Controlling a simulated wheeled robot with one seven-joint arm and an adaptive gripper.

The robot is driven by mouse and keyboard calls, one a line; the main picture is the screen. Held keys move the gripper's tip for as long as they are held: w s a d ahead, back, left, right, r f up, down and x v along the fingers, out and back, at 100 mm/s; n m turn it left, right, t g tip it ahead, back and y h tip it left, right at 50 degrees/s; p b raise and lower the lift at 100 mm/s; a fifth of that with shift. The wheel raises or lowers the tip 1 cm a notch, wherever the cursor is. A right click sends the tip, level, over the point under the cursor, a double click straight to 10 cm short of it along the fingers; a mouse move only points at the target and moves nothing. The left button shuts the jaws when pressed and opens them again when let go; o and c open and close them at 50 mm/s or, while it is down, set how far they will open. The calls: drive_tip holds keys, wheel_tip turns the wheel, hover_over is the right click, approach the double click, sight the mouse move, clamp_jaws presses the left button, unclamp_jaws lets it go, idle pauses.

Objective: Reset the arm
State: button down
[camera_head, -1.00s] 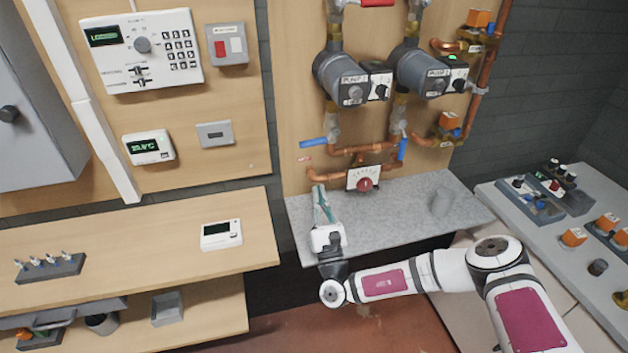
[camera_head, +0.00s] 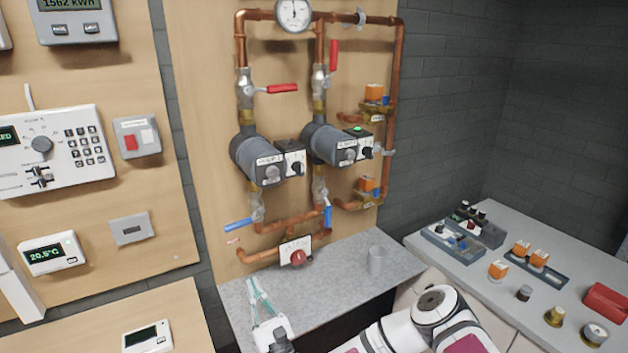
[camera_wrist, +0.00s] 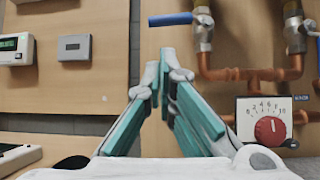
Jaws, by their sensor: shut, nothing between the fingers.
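My gripper (camera_head: 258,288) is over the left part of the grey counter (camera_head: 335,284), its teal-lined fingers pointing towards the wooden wall panel. In the wrist view my gripper (camera_wrist: 164,75) has its two fingers converging at the tips, with nothing between them. My white and magenta arm reaches in from the bottom right of the head view. To the right of the fingers is a red dial (camera_head: 298,258) on a white plate; it also shows in the wrist view (camera_wrist: 270,130), apart from the fingers.
Two pumps (camera_head: 262,160) (camera_head: 330,145) hang on copper pipes with red and blue valve handles. A grey cup (camera_head: 377,260) stands on the counter. A thermostat (camera_head: 147,338) lies on the wooden shelf at left. Trays of parts (camera_head: 463,240) sit on the right-hand table.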

drive_tip(key=s+a+r+n+g+y, duration=0.1)
drive_tip(key=s+r+n+g+y, duration=0.35)
drive_tip(key=r+n+g, duration=0.4)
drive_tip(key=s+a+r+n+g+y, duration=0.2)
drive_tip(key=s+r+n+g+y, duration=0.3)
drive_tip(key=n+g, duration=0.6)
drive_tip(key=s+d+r+n+g+h, duration=0.3)
drive_tip(key=s+d+n+g+h, duration=0.1)
drive_tip(key=s+n+g+h, duration=0.5)
drive_tip(key=s+d+r+t+h, duration=0.3)
drive_tip(key=d+r+t+h, duration=0.1)
drive_tip(key=d, duration=0.8)
drive_tip(key=s+d+r+t+h, duration=0.3)
drive_tip(key=d+t+h, duration=0.2)
drive_tip(key=d, duration=0.7)
drive_tip(key=s+d+r+t+h, duration=0.2)
drive_tip(key=d+r+t+h, duration=0.2)
drive_tip(key=d, duration=0.8)
drive_tip(key=t+h, duration=0.1)
drive_tip(key=h, duration=0.1)
drive_tip(key=shift+s+d+r+h, duration=0.15)
drive_tip(key=shift+s+r+h, duration=0.2)
drive_tip(key=shift+s, duration=0.05)
